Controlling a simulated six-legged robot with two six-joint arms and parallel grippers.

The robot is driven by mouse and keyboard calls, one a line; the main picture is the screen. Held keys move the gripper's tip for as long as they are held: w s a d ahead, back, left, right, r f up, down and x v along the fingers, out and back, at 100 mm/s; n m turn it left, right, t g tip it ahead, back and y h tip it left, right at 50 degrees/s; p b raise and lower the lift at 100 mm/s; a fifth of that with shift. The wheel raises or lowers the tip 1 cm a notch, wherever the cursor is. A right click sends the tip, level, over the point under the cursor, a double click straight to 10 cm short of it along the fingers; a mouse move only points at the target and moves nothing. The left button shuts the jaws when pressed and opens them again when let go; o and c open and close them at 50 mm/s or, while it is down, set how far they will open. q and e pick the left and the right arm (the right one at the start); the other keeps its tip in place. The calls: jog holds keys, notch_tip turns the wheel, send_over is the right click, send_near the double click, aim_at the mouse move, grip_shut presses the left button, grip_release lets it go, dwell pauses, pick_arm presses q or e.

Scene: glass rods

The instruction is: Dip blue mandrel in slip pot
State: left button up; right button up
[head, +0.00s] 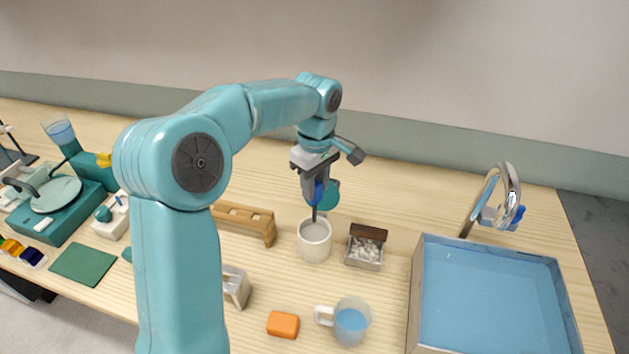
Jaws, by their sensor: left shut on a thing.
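My left gripper (317,184) points down at the middle of the table and is shut on the blue mandrel (318,193). The mandrel's blue handle shows at the jaws, and its thin dark rod hangs straight down. The slip pot (314,243) is a white round pot right below. The rod's lower end is at the pot's mouth; I cannot tell how far inside it reaches. My right gripper is not in view.
A wooden rack (243,222) stands left of the pot, a small tray of white bits (364,252) right of it. A mug of blue liquid (350,322) and an orange block (283,324) are in front. A blue basin (490,295) with a tap (508,182) fills the right.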

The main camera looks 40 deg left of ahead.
pick_arm(q)
jog(key=b, duration=0.3)
send_over(315, 215)
jog(key=f, duration=0.4)
jog(key=shift+s+f, duration=0.25)
jog(key=shift+f, duration=0.15)
jog(key=f+b, duration=0.1)
jog(key=f, duration=0.1)
jog(key=w+f+b, duration=0.1)
jog(key=shift+f+b, duration=0.3)
jog(key=shift+f, duration=0.05)
jog(key=shift+s+f+b, duration=0.35)
jog(key=shift+f+b, duration=0.2)
jog(key=shift+f, duration=0.2)
jog(key=shift+w+f, duration=0.1)
jog(key=shift+w, duration=0.2)
jog(key=shift+s, duration=0.3)
jog(key=shift+w, duration=0.1)
jog(key=shift+w, duration=0.15)
